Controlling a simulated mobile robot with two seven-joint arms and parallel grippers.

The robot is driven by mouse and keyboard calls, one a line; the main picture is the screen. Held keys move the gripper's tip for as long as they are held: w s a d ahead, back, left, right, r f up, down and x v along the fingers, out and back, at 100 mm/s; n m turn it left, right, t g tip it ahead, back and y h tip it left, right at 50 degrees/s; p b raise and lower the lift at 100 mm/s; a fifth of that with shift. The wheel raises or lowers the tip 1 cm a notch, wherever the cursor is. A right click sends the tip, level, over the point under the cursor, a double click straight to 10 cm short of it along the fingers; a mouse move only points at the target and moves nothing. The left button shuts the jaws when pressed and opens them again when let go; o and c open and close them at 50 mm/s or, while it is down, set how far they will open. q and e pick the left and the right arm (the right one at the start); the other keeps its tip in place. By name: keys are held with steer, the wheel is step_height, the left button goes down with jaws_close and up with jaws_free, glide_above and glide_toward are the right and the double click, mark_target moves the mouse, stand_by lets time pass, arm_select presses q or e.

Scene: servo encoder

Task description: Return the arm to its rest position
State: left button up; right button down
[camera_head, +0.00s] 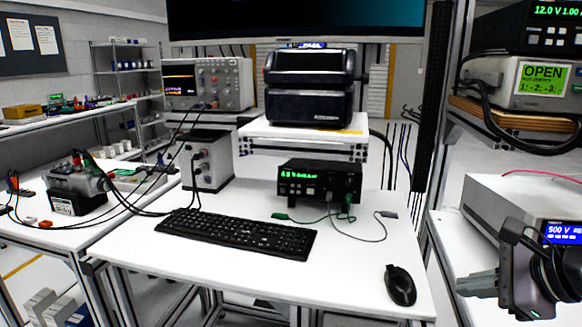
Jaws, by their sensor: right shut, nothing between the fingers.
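My right gripper (462,285) shows at the lower right, its fingers pointing left and shut on nothing. It is in the air to the right of the black mouse (400,285), in front of the right rack. The wrist of my right arm (540,268) runs off the right edge of the picture. My left gripper and arm are not in view. A grey motor-like unit on a black base (80,201) sits on the left bench with cables attached.
The white table (350,280) holds a keyboard (237,233), a mouse and a black meter (320,181) with leads. An oscilloscope (208,85) stands behind. The right rack carries several instruments, including a grey one with a blue display (500,205) close behind my gripper.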

steer(key=s+a+f+m+t+y+p, duration=0.1)
steer(key=s+a+m+y, duration=0.1)
steer(key=a+m+y, duration=0.4)
steer(key=s+a+m+y+p, duration=0.1)
steer(key=s+a+m+y, duration=0.1)
steer(key=a+m+y, duration=0.45)
steer(key=s+d+f+m+t+h+p, duration=0.15)
steer(key=f+m+t+h, duration=0.4)
steer(key=m, duration=0.75)
steer(key=d+f+m+t+h+p, duration=0.1)
steer(key=d+f+m+t+h, duration=0.15)
steer(key=f+m+h, duration=0.8)
steer(key=s+f+m+g, duration=0.6)
steer(key=s+f+m, duration=0.4)
steer(key=s+m, duration=0.1)
steer(key=shift+s+m+p, duration=0.15)
steer(key=shift+m+p, duration=0.15)
steer(key=shift+m, duration=0.3)
steer(key=shift+y, duration=0.25)
